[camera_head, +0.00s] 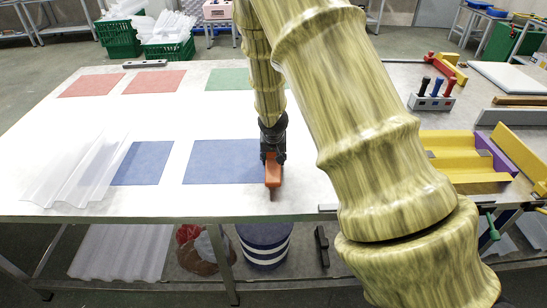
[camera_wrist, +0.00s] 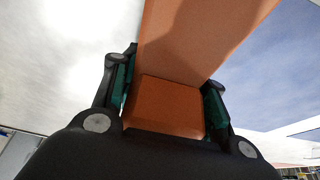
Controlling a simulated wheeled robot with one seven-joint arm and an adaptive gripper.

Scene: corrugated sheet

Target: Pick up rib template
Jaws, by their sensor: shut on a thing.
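The rib template, an orange piece (camera_head: 273,174), is in my gripper (camera_head: 272,156) near the front edge of the white table, at the lower right corner of a blue square. In the wrist view the orange template (camera_wrist: 195,45) runs up from between the two fingers of my gripper (camera_wrist: 167,95), with a teal pad on each side of it. The gripper is shut on it. I cannot tell whether the template touches the tabletop.
Clear corrugated sheets (camera_head: 75,172) lie at the table's left. Red, green and blue squares mark the white top (camera_head: 100,118). A yellow ribbed form (camera_head: 452,155) and a rack of coloured-handled tools (camera_head: 431,101) stand at right. A striped bucket (camera_head: 264,243) is below.

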